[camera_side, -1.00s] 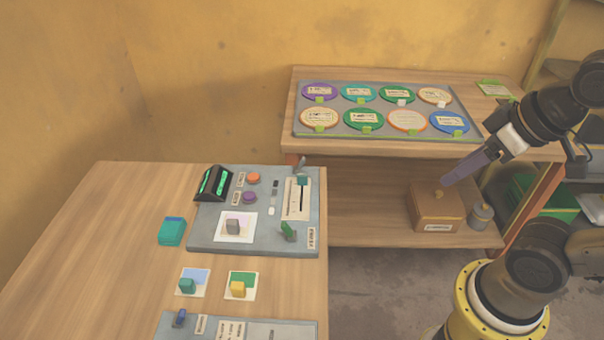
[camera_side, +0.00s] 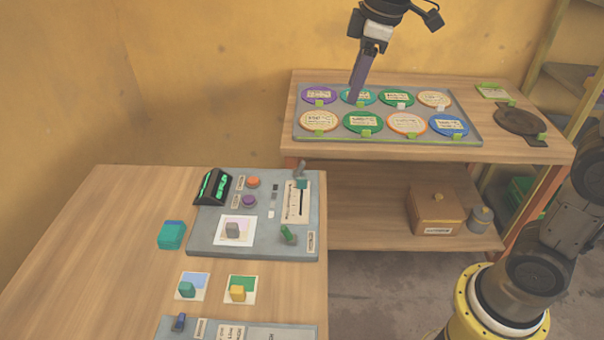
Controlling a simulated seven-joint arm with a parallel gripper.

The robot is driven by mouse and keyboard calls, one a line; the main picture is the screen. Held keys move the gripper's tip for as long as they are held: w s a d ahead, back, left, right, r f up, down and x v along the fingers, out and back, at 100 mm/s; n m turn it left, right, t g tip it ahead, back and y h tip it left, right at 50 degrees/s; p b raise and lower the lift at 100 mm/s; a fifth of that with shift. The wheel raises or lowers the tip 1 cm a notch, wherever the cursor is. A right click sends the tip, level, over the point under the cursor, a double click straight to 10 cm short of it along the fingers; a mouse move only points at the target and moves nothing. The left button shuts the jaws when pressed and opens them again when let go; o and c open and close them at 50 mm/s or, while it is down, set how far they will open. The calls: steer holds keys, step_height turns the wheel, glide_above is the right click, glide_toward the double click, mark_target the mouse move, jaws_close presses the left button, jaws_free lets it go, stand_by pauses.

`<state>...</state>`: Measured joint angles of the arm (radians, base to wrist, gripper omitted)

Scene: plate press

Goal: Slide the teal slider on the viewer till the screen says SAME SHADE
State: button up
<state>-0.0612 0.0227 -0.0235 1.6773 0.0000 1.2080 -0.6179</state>
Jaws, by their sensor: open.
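The viewer is a grey panel (camera_side: 210,242) on the near wooden table. Its small black screen (camera_side: 213,186) at the upper left shows green marks too small to read. The teal slider (camera_side: 302,184) sits near the top of a pale slotted scale (camera_side: 290,204) at the panel's right side. My gripper (camera_side: 354,100) is open and points down above the back shelf's tray of round discs, right of and beyond the viewer. It looks empty and is apart from the slider. Its fingertips overlap the teal disc in the picture; I cannot tell the gap.
An orange button (camera_side: 252,182), a purple button (camera_side: 249,201) and a green lever (camera_side: 288,234) are on the panel. A teal block (camera_side: 172,235) lies left of it. The disc tray (camera_side: 300,131) fills much of the shelf top. The table's left side is clear.

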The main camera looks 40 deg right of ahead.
steer(key=w+a+f+n+g, duration=0.1)
steer(key=w+a+f+g, duration=0.1)
steer(key=w+f, duration=0.6)
steer(key=g, duration=0.1)
glide_toward(302, 178)
step_height(302, 178, down, 9)
steer(key=shift+a+r, duration=0.1)
jaws_close()
stand_by(1.2)
